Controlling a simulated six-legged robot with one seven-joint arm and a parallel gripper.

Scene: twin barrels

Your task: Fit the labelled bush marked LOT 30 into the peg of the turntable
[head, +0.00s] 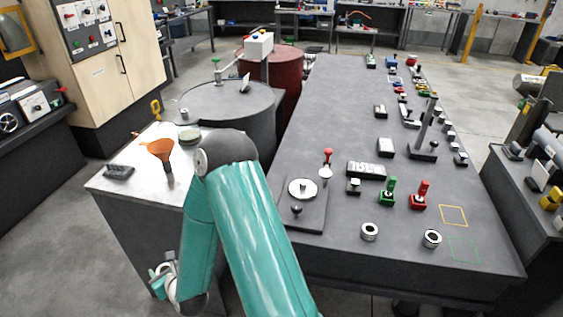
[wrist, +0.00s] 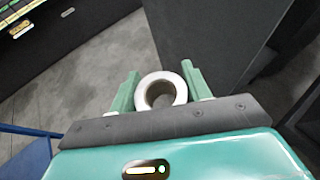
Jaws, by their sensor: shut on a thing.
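My gripper (wrist: 160,90) is shut on a pale ring-shaped bush (wrist: 146,88), held between its two green fingers with the hole facing the wrist camera. In the head view my gripper (head: 165,284) hangs low beside the near left table, below its top. No label can be read on the held bush. The turntable (head: 294,193), a white disc with a short peg in its middle, stands on a dark plate on the long grey table, well up and right of my gripper. Two other ring bushes (head: 370,231) (head: 432,238) stand on that table's near part; their markings are unreadable.
A light-topped table (head: 120,182) with an orange funnel (head: 161,152) stands left of my arm. Two barrels, grey (head: 228,105) and red (head: 285,75), stand behind. Green (head: 387,192) and red (head: 420,195) clamp-like fixtures stand right of the turntable. The long table's left middle is clear.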

